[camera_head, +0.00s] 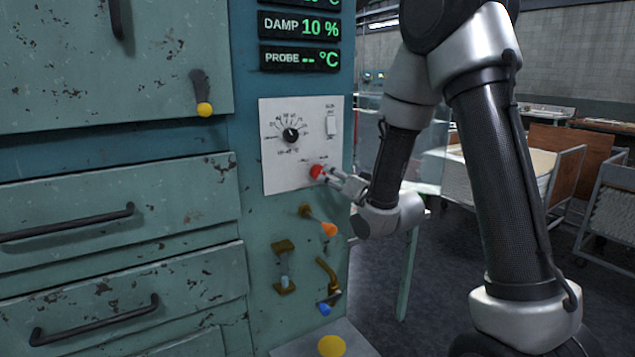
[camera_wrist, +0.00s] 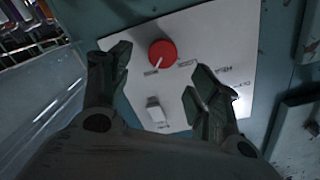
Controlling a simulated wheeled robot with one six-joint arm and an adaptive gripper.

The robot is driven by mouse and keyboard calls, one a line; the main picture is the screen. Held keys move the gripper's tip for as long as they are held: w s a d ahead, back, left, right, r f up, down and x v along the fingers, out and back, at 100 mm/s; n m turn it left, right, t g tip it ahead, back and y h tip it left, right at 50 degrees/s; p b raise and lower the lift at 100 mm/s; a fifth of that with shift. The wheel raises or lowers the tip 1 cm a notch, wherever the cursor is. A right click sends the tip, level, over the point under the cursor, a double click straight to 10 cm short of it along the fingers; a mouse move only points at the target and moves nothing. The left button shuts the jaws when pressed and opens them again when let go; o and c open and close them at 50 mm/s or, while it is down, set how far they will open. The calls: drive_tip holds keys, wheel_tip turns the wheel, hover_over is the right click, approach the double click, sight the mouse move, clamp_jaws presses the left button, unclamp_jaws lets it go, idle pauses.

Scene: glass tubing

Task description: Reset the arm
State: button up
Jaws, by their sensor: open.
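My gripper (camera_head: 329,175) is at the lower right of a white control panel, close to a red knob (camera_head: 317,172). In the wrist view my gripper (camera_wrist: 158,68) has its two fingers spread apart, with the red knob (camera_wrist: 162,53) showing between and slightly beyond the tips. The knob has a white pointer line. Nothing is held. I cannot tell whether a finger touches the knob. My arm reaches in from the right, bent at the elbow.
The white panel (camera_head: 275,176) also carries a black dial (camera_head: 291,135) and a white switch (camera_head: 332,123). Below are an orange-tipped lever (camera_head: 328,229) and a blue-tipped lever (camera_head: 324,309). Drawers with handles (camera_head: 68,223) fill the left. Carts (camera_head: 555,185) stand at right.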

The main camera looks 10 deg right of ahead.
drive_tip(key=s+d+r+n+g+h, duration=0.1)
drive_tip(key=s+d+g+h, duration=0.2)
drive_tip(key=s, duration=0.4)
drive_tip(key=s+d+r+g+h, duration=0.1)
drive_tip(key=s+d+r+g, duration=0.2)
drive_tip(key=s, duration=0.4)
drive_tip(key=s+d+n+g+h, duration=0.1)
drive_tip(key=s+d+g, duration=0.2)
drive_tip(key=s+d, duration=0.3)
drive_tip(key=s+n+g, duration=0.1)
drive_tip(key=s+g, duration=0.2)
drive_tip(key=s, duration=1.4)
drive_tip(key=shift+g+h, duration=0.3)
drive_tip(key=shift+g, duration=0.1)
drive_tip(key=shift+d, duration=0.1)
